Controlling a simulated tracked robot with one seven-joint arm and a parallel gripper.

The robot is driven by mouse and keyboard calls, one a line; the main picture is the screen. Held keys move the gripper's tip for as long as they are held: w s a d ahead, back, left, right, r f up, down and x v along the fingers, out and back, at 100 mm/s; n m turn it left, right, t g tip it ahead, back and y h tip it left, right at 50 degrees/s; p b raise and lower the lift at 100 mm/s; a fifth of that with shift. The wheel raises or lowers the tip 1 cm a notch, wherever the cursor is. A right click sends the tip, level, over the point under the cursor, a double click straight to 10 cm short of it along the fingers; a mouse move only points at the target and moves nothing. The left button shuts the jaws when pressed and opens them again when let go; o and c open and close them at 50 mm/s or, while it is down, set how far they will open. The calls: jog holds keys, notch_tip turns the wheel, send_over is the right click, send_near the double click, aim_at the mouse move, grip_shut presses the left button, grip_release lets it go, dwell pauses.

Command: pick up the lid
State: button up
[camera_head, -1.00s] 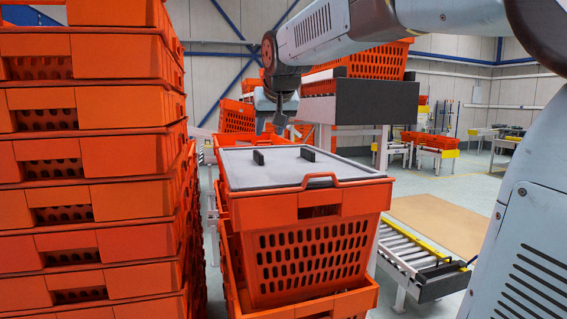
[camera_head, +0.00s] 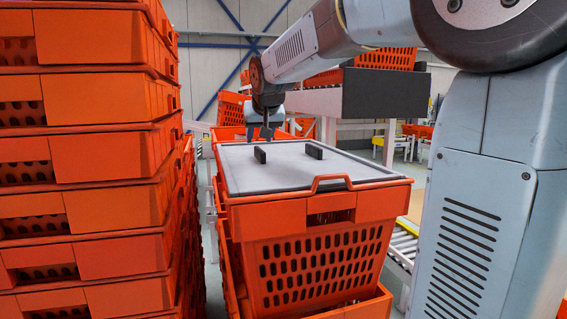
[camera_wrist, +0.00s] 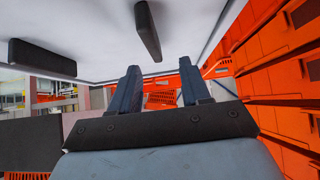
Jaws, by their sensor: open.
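The lid (camera_head: 285,172) is a flat grey-white panel with two dark upright handles. It lies on top of an orange tote (camera_head: 320,250) in the middle of the head view. One handle (camera_head: 260,156) is on the left and the other handle (camera_head: 314,151) on the right. My gripper (camera_head: 264,136) is at the far edge of the lid, beyond the handles. In the wrist view the gripper (camera_wrist: 160,88) has its two fingers apart with nothing between them. The lid's surface (camera_wrist: 100,25) and both handles show beyond the fingertips.
A tall stack of orange totes (camera_head: 85,190) stands close on the left. Another orange tote (camera_head: 383,58) sits on a raised stand with a dark panel (camera_head: 382,93) behind. A roller conveyor (camera_head: 403,243) is at the right, partly hidden by my arm.

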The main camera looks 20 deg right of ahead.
aim_at(260, 149)
jog(key=shift+s+d+f+x, duration=0.1)
jog(key=shift+d+x, duration=0.05)
jog(key=shift+x, duration=0.95)
jog(key=shift+s+d+f+x, duration=0.1)
jog(key=shift+x, duration=1.05)
jog(key=shift+s+d+f+x, duration=0.1)
jog(key=shift+d+x, duration=0.05)
jog(key=shift+x, duration=0.95)
jog(key=shift+c, duration=0.4)
grip_shut()
jog(key=shift+r, duration=0.1)
